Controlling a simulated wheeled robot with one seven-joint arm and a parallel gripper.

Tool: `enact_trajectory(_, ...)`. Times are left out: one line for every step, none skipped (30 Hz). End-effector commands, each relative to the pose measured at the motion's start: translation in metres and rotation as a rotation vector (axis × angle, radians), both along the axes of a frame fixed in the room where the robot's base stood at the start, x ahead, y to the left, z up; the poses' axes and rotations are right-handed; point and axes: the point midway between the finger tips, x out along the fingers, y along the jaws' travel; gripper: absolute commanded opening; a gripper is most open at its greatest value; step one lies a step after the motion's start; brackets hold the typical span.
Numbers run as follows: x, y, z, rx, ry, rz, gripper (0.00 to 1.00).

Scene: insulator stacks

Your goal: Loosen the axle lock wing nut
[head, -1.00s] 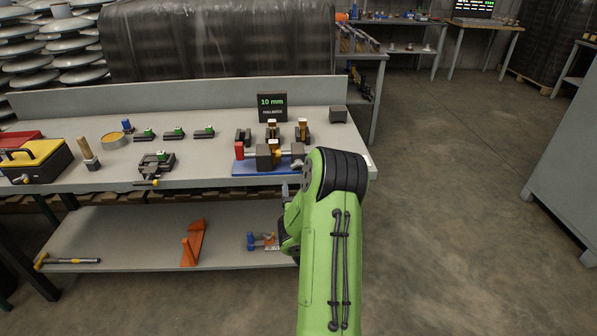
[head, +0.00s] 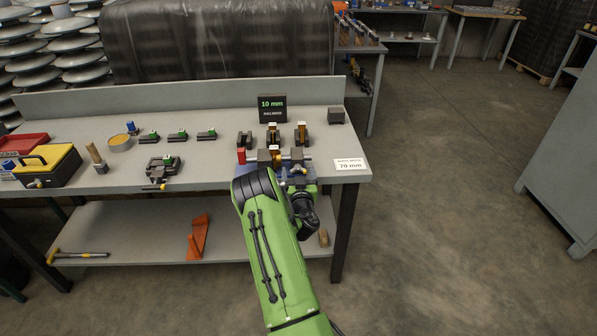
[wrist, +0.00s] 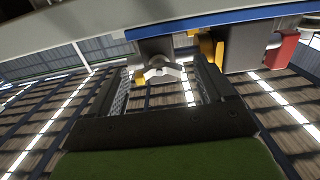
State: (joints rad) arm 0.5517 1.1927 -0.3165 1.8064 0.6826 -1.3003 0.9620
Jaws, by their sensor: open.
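The axle fixture (head: 284,157) sits on the bench, partly hidden by my arm in the head view. Its blue base (wrist: 225,18) shows inverted at the top of the wrist view. My gripper (wrist: 164,73) is open, with one finger on each side of the wing nut in the picture. I cannot tell whether either finger touches it. In the head view my arm reaches to the fixture's near side and hides most of the gripper.
A dark sign reading 10 mm (head: 272,108) stands behind the fixture. Several dark blocks (head: 244,140) are close behind it. A 70 mm label (head: 350,164) lies to its right. A clamp (head: 162,168) and a yellow toolbox (head: 48,165) are on the left.

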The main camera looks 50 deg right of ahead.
Motion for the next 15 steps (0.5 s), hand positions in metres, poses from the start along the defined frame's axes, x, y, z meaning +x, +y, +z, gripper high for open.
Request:
enact_trajectory(-0.0002, -0.0001, -0.0007, 0.0, 0.0, 0.0, 0.81)
enact_trajectory(-0.0003, 0.0, -0.0007, 0.0, 0.0, -0.001, 0.81)
enact_trajectory(-0.0003, 0.0, -0.0007, 0.0, 0.0, -0.001, 0.79)
enact_trajectory(-0.0004, 0.0, -0.0007, 0.0, 0.0, -0.001, 0.75)
enact_trajectory(-0.0004, 0.0, -0.0007, 0.0, 0.0, -0.001, 0.7)
enact_trajectory(-0.0005, 0.0, -0.0007, 0.0, 0.0, -0.001, 0.64)
enact_trajectory(-0.0005, 0.0, -0.0007, 0.0, 0.0, -0.001, 0.59)
enact_trajectory(-0.0005, 0.0, -0.0006, 0.0, 0.0, -0.001, 0.55)
enact_trajectory(-0.0005, 0.0, -0.0006, 0.0, 0.0, -0.001, 0.49)
enact_trajectory(-0.0005, 0.0, -0.0006, 0.0, 0.0, -0.001, 0.44)
enact_trajectory(-0.0005, 0.0, -0.0006, 0.0, 0.0, -0.001, 0.4)
enact_trajectory(-0.0006, 0.0, -0.0006, 0.0, 0.0, -0.001, 0.33)
enact_trajectory(-0.0006, 0.0, -0.0005, 0.0, 0.0, -0.001, 0.29)
enact_trajectory(-0.0006, 0.0, -0.0005, 0.001, -0.001, -0.001, 0.25)
enact_trajectory(-0.0006, 0.0, -0.0005, 0.0, 0.0, -0.001, 0.25)
